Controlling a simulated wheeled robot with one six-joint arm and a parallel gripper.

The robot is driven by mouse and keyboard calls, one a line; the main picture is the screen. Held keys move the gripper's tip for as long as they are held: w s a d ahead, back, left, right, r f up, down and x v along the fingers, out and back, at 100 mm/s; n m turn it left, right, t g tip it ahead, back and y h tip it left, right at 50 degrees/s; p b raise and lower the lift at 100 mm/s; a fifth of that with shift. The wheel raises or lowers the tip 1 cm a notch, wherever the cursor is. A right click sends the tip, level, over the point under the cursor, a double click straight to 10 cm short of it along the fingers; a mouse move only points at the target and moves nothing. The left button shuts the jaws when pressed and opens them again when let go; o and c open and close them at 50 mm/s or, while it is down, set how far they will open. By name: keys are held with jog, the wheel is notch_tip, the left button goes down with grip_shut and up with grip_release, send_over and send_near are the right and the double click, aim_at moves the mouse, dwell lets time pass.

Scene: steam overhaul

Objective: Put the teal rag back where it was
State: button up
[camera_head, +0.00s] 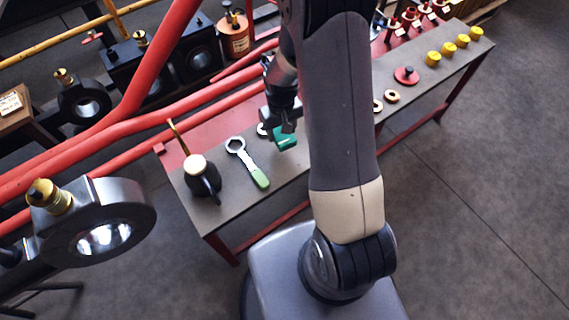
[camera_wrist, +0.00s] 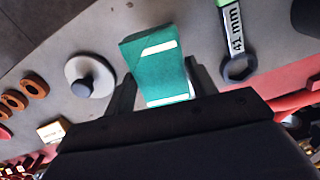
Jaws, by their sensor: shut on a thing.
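The teal rag (camera_head: 287,140) is a folded block with pale stripes, at the tip of my gripper (camera_head: 281,126) over the grey bench (camera_head: 225,205). In the wrist view the teal rag (camera_wrist: 155,62) sits between the two dark fingers of my gripper (camera_wrist: 160,88), which is shut on it. I cannot tell whether the rag's underside touches the bench top. Part of the rag is hidden by the fingers.
A green-handled wrench (camera_head: 247,162) marked 41 mm lies left of the rag; an oil can (camera_head: 203,177) stands beyond it. A pale disc with a dark knob (camera_wrist: 88,78) is close by. Copper rings (camera_head: 391,96) and yellow caps (camera_head: 448,49) lie rightward. Red pipes (camera_head: 130,130) run behind.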

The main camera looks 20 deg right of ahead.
aim_at(285, 140)
jog(key=shift+s+r+n+b, duration=0.7)
jog(key=shift+s+r+b, duration=0.3)
jog(key=shift+b, duration=2.35)
jog(key=shift+s+r+b, duration=0.5)
jog(key=shift+r+b, duration=0.1)
jog(key=shift+b, duration=0.25)
notch_tip(285, 140, down, 10)
jog(key=b, duration=0.3)
jog(key=shift+r, duration=0.25)
jog(key=shift+f, duration=0.15)
jog(key=o, duration=1)
notch_tip(285, 140, up, 12)
jog(key=p, duration=0.3)
jog(key=shift+r, duration=0.2)
